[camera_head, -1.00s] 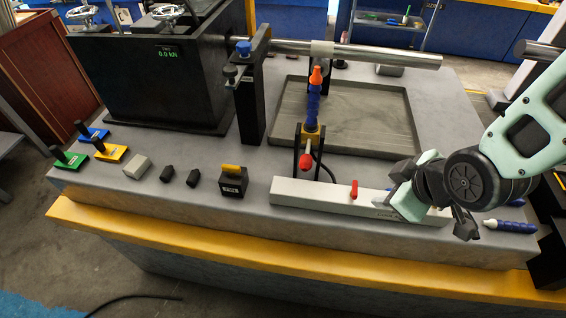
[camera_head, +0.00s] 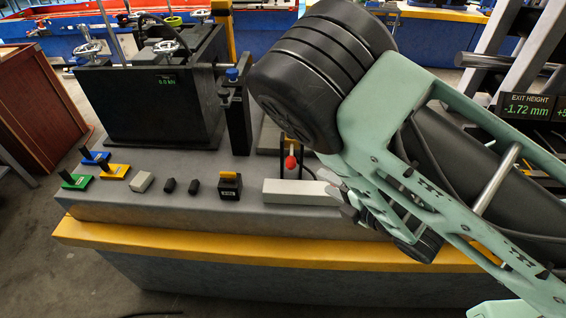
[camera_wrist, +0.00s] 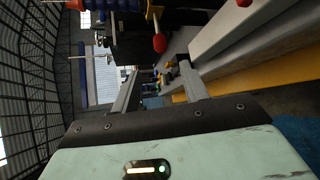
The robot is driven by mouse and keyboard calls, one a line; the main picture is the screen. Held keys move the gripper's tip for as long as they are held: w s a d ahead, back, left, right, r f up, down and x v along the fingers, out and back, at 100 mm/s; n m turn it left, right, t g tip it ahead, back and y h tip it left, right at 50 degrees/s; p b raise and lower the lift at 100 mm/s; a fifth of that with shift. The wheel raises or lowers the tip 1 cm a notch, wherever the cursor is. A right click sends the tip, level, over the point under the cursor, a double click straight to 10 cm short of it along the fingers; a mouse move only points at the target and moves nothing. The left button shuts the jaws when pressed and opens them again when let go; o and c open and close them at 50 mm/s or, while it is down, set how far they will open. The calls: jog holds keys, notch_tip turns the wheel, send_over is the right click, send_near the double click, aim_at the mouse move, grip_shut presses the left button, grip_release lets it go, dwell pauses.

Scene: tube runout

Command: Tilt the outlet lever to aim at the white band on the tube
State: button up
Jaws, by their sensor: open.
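The outlet lever shows its red knob (camera_head: 290,162) between dark posts, behind the pale bar at the front of the bench. In the wrist view the red knob (camera_wrist: 159,43) hangs near the top, beside a blue ribbed piece (camera_wrist: 108,5). My gripper (camera_wrist: 160,84) is open and empty. Its two fingers stand apart, with the knob beyond and above them in that view, not between the fingertips. In the head view my arm hides the tube, its white band, the nozzle tip and most of my gripper.
The pale bar (camera_head: 295,192) lies along the bench front and fills the wrist view's upper right. A black block with a yellow top (camera_head: 230,187), small blocks and coloured handles (camera_head: 113,171) stand left. A black tank (camera_head: 160,100) stands behind. A display (camera_head: 530,106) reads EXIT HEIGHT -1.72 mm.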

aim_at(292, 149)
jog(key=b+x, duration=0.2)
jog(key=b, duration=0.3)
jog(key=b+x, duration=0.2)
jog(key=b, duration=0.3)
jog(key=shift+w+a+f, duration=0.15)
jog(key=shift+a+f, duration=0.05)
jog(key=shift+f, duration=0.1)
jog(key=shift+b, duration=0.45)
jog(key=b+x, duration=0.1)
jog(key=x, duration=1)
jog(key=shift+w+a, duration=0.15)
jog(key=shift+w, duration=0.2)
jog(key=shift+r, duration=0.1)
jog(key=shift+c, duration=0.4)
grip_shut()
